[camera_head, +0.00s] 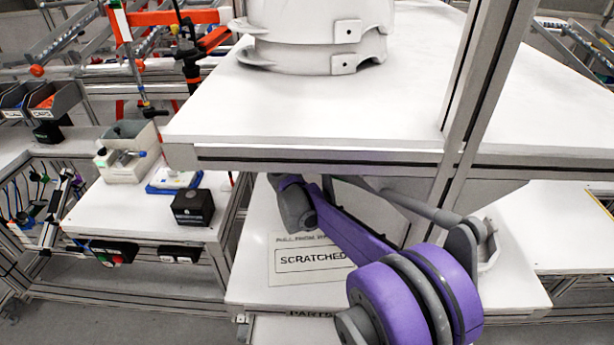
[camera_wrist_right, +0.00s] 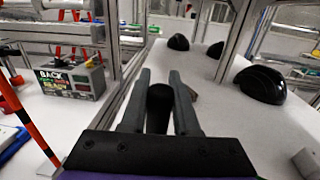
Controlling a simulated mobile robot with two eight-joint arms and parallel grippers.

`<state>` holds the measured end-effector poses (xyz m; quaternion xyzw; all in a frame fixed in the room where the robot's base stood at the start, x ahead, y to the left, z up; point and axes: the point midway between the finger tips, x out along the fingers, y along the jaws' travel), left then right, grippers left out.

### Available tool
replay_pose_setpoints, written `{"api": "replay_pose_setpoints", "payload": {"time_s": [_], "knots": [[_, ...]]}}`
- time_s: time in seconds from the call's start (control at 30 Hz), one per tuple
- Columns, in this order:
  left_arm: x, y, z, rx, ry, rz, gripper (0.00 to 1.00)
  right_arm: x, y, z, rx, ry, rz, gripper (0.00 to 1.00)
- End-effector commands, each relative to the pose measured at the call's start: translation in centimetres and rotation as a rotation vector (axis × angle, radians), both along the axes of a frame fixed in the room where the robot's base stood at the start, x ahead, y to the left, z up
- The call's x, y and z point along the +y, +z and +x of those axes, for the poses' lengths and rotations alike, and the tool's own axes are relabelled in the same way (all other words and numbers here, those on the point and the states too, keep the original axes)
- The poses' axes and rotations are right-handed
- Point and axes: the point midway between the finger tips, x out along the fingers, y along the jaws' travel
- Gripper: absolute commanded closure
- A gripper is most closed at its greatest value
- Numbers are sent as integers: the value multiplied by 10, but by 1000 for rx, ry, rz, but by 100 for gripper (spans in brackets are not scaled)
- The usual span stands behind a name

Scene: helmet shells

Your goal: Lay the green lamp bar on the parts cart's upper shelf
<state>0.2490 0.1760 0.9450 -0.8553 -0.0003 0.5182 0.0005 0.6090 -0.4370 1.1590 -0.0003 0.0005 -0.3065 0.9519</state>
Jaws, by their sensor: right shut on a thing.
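In the right wrist view, my right gripper (camera_wrist_right: 160,90) is shut on a dark, round-ended thing (camera_wrist_right: 159,108) between its two fingers. No green shows on it, so I cannot tell if it is the green lamp bar. The rack in the head view has a white upper shelf (camera_head: 290,110) and a lower shelf (camera_head: 255,220) with a partly hidden "PARTS" label on its front edge. My purple right arm reaches between these shelves; its gripper is hidden there. My left gripper is not in view.
Stacked white helmet shells (camera_head: 310,50) stand at the upper shelf's back; its front is bare. A grey post (camera_head: 475,90) rises at its right. In the wrist view, several black shells (camera_wrist_right: 262,84) lie on a white surface, and a grey "BACK" box (camera_wrist_right: 72,80) stands left.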

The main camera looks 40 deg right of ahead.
Motion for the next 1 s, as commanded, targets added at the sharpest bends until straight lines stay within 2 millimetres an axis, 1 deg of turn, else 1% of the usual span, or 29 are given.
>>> {"api": "replay_pose_setpoints", "payload": {"time_s": [0.03, 0.13, 0.2, 0.37, 0.6, 0.87, 0.97, 1.0], "knots": [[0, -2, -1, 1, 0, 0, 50, 0, -12, 0, 1, 0, -1, 100], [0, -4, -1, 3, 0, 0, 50, 1, -30, 0, 0, 1, 0, 100], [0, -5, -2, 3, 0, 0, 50, 1, -38, 0, 0, 1, 0, 100], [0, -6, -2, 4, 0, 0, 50, 1, -49, 0, -1, 1, -1, 100], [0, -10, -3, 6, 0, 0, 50, 1, -80, 0, 0, 1, -1, 100], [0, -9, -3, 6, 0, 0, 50, 1, -81, 0, -1, 1, -1, 100], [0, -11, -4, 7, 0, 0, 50, 1, -84, 0, 1, 1, -1, 100], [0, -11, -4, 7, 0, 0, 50, 1, -84, 0, -1, 1, -1, 66]]}}
